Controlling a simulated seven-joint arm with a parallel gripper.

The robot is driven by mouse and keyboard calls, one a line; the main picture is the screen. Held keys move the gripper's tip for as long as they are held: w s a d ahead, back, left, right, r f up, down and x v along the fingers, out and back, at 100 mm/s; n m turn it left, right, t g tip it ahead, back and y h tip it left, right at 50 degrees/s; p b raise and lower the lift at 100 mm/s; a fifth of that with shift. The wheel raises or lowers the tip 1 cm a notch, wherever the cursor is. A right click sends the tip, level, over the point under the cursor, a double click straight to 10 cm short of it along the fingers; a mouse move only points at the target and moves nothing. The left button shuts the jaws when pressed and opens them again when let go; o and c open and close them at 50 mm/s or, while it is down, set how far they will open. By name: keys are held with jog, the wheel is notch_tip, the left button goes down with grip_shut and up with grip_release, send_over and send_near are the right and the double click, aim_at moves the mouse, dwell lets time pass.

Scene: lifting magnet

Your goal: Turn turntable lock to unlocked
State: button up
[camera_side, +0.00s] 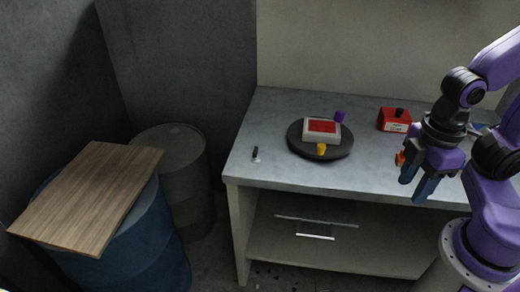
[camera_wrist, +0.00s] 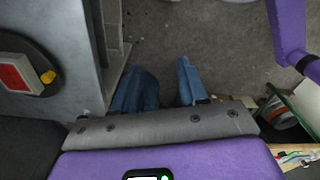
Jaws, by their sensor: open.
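A dark round turntable (camera_side: 294,140) sits on the grey table. It carries a white box with a red top (camera_side: 321,127), a purple knob (camera_side: 339,116) and a yellow knob (camera_side: 321,149). Part of it shows at the left of the wrist view (camera_wrist: 46,56). A small dark lever on a pale base (camera_side: 256,154) stands left of the turntable; I cannot tell for sure whether it is the turntable lock. My gripper (camera_side: 412,190) is open and empty, right of the turntable near the table's front edge. Its blue fingers also show in the wrist view (camera_wrist: 159,78).
A red box with a black knob (camera_side: 394,121) stands at the back right of the grey table (camera_side: 270,112). A small orange-red item (camera_side: 399,158) shows beside my gripper. A wooden board (camera_side: 88,195) lies on a blue barrel (camera_side: 150,248) at the left, by a dark barrel (camera_side: 180,160).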

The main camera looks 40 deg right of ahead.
dwell(0.4)
jog(key=shift+c, duration=0.5)
jog(key=w+a+r+m, duration=0.3)
jog(key=w+a+m, duration=0.3)
jog(key=w, duration=0.5)
jog(key=m, duration=1.6)
send_over(255, 150)
notch_tip(255, 150, down, 3)
notch_tip(255, 150, down, 17)
jog(key=shift+r, duration=0.1)
grip_shut()
